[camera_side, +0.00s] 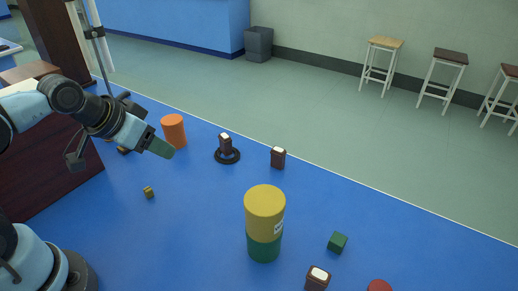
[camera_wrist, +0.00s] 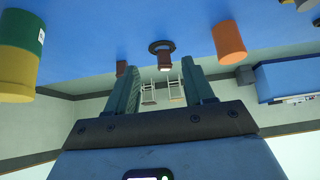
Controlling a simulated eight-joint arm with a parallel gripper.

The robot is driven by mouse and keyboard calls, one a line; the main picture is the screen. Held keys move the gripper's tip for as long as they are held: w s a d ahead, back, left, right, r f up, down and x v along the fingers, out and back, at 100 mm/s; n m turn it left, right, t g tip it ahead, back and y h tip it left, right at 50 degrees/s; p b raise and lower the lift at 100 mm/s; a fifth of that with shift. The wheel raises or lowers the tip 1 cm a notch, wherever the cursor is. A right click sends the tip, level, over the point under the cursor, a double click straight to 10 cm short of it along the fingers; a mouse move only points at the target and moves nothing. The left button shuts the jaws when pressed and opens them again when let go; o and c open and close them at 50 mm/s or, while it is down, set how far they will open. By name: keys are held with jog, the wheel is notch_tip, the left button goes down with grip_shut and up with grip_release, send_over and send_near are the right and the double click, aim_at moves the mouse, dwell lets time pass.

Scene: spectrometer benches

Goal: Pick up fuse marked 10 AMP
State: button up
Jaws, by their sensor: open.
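Several small dark brown blocks with pale tops look like the fuses; no 10 AMP marking is legible on any. One brown block (camera_side: 225,146) stands in a black ring (camera_side: 228,159). It also shows in the wrist view (camera_wrist: 164,63), between the fingers but farther off. A second brown block (camera_side: 278,159) stands to its right, also seen in the wrist view (camera_wrist: 121,68). A third brown block (camera_side: 316,282) is at the bottom edge, partly cut off. My gripper (camera_side: 161,148) is open and empty above the blue table, left of the ring and apart from the blocks.
An orange cylinder (camera_side: 173,131) stands near the gripper. A tall yellow and green cylinder (camera_side: 265,205) stands mid-table. A green cube (camera_side: 338,242), a red item (camera_side: 379,286) and a small brass-coloured piece (camera_side: 149,192) lie around. The blue table (camera_side: 195,215) is clear between them.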

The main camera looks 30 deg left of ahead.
aim_at(284, 157)
jog(key=shift+w, duration=0.1)
jog(key=w+d+m+g+h, duration=0.35)
jog(key=w+m, duration=0.25)
jog(key=w, duration=0.4)
jog(key=w+d+m+g+h, duration=0.25)
jog(key=w+m+h, duration=0.3)
jog(key=w, duration=0.55)
jog(key=w+f+m+g+h, duration=0.1)
jog(key=w+f+m+h, duration=0.2)
jog(key=f+m, duration=0.4)
jog(key=shift+n, duration=0.25)
jog(key=x, duration=1.1)
jog(key=shift+s+d+f, duration=0.15)
jog(key=shift+d, duration=0.2)
grip_shut()
